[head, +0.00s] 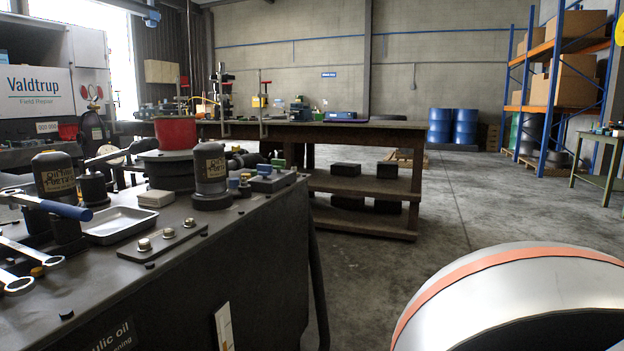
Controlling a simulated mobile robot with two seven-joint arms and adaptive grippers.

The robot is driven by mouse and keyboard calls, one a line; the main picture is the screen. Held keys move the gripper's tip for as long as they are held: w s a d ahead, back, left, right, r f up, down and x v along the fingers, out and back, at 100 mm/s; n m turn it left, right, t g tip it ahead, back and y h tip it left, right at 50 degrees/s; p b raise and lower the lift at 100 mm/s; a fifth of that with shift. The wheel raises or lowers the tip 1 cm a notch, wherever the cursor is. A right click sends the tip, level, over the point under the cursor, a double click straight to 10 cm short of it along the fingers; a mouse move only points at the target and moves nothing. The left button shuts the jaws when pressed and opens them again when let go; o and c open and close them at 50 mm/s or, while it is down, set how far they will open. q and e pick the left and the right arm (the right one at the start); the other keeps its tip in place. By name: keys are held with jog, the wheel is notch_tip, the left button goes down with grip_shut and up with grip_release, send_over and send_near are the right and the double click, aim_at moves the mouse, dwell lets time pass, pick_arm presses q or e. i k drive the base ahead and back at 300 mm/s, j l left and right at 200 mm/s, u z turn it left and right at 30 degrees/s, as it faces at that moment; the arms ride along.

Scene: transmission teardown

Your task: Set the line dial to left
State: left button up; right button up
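I cannot make out a line dial for certain in the head view. The dark workbench unit (200,265) at the left carries a cluster of small fittings with blue and yellow tops (240,186) near its far right corner, too small to read. A white strip like a gauge (224,327) is on its front face, cut off by the lower edge. Partly visible lettering (110,338) on that face includes "oil". Neither of my grippers is in view.
On the unit are labelled dark canisters (210,170), a red container (176,133), a metal tray (119,224), wrenches (28,252) and a blue-handled tool (62,209). A wooden bench (360,185) stands behind. A rounded white shape with an orange band fills the lower right. Open floor (450,205) lies between.

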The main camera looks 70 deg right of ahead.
aim_at(264, 170)
jog(key=z, duration=1.75)
jog(key=i+l, duration=0.2)
jog(key=i+l+z, duration=0.05)
